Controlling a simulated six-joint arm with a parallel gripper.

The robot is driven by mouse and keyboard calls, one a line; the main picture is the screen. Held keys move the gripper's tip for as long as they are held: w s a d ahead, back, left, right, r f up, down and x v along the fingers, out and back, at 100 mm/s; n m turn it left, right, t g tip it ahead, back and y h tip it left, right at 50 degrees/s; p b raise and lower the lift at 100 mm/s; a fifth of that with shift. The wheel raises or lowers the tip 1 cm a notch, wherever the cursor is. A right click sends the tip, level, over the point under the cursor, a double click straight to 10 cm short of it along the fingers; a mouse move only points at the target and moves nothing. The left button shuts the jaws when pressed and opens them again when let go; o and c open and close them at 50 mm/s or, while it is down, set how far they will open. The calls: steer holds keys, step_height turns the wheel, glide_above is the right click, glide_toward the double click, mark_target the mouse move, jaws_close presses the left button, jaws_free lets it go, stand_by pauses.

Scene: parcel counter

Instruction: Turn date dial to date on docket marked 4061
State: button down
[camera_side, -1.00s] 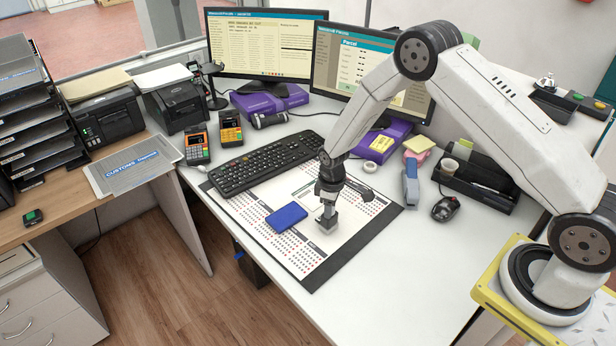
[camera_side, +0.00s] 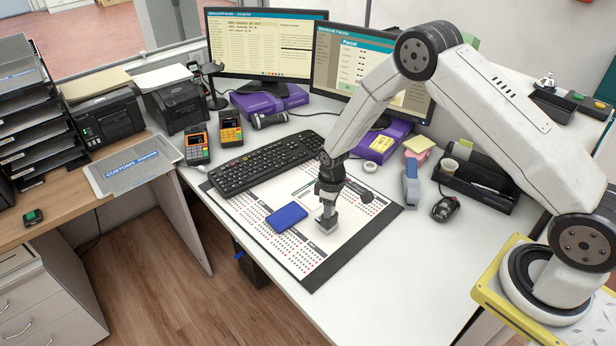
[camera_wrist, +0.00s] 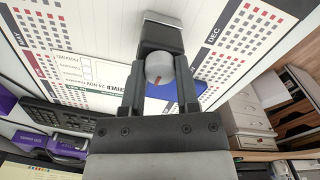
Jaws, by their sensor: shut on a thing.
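My gripper (camera_side: 328,206) points down over the calendar desk mat. The dial sits by a dark grey block, the date stamp (camera_wrist: 160,36), which also shows as a small grey block (camera_side: 327,224) standing on the mat in the side view. A white docket (camera_wrist: 90,78) with printed lines lies beside it, partly hidden by a finger. I cannot read the number 4061 on it, nor the dial's setting.
A blue pad (camera_side: 287,216) lies left of the stamp on the calendar mat (camera_side: 338,262). A black keyboard (camera_side: 265,163) is behind it. A computer mouse (camera_side: 445,208) and a black desk tray (camera_side: 478,180) stand to the right. The white desktop in front is clear.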

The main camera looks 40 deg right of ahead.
steer(key=m, duration=0.5)
steer(key=shift+m, duration=0.4)
steer(key=m, duration=0.5)
steer(key=shift+m, duration=0.3)
steer(key=shift+c, duration=2.4)
jaws_free()
steer(key=shift+r, duration=0.1)
steer(key=shift+r, duration=3.4)
